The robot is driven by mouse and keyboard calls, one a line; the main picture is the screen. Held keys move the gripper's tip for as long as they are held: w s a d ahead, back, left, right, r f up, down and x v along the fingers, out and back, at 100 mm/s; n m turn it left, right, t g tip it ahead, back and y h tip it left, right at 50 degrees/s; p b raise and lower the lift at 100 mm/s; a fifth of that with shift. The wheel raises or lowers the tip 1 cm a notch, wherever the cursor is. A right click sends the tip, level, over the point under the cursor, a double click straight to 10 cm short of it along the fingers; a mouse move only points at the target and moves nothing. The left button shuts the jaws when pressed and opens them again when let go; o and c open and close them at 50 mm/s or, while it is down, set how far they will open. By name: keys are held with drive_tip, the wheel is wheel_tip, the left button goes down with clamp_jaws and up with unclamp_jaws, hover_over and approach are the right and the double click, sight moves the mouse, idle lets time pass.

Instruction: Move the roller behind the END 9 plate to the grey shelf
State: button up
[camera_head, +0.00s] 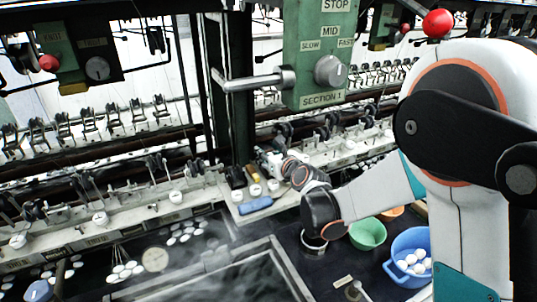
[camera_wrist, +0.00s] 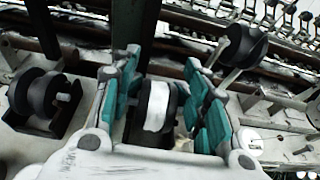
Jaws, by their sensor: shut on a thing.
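In the wrist view, my gripper (camera_wrist: 160,78) has its teal-padded fingers on both sides of a dark roller with a white band (camera_wrist: 156,108), and it is shut on it. The roller's underside is hidden, so I cannot tell whether it is clear of its seat. In the head view my gripper (camera_head: 271,160) is small and sits over the machine's pale ledge, behind a strip with small items. No END 9 plate is readable in either view, and I cannot tell which surface is the grey shelf.
Other dark rollers stand to the left (camera_wrist: 42,94) and right (camera_wrist: 243,46) in the wrist view. In the head view, a blue brush (camera_head: 256,205) lies on the near ledge. A green bowl (camera_head: 368,234) and a blue basin (camera_head: 409,258) stand near my arm. The SECTION 1 box (camera_head: 321,60) hangs above.

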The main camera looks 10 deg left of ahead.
drive_tip(key=shift+s+d+f+g, duration=0.1)
drive_tip(key=shift+s+f+g, duration=0.1)
drive_tip(key=shift+f, duration=0.25)
drive_tip(key=shift+s+d+f+g, duration=0.1)
drive_tip(key=shift+s+f, duration=0.05)
drive_tip(key=shift+f, duration=0.25)
drive_tip(key=o, duration=1.6)
drive_tip(key=shift+w+f, duration=0.1)
drive_tip(key=shift+w+r+p, duration=0.25)
drive_tip(key=shift+r+p, duration=0.35)
drive_tip(key=shift+r, duration=0.6)
drive_tip(key=shift+a+r+p, duration=0.15)
drive_tip(key=shift+r+p, duration=0.45)
drive_tip(key=shift+r, duration=0.1)
drive_tip(key=shift+r+p, duration=1.4)
drive_tip(key=shift+r, duration=0.85)
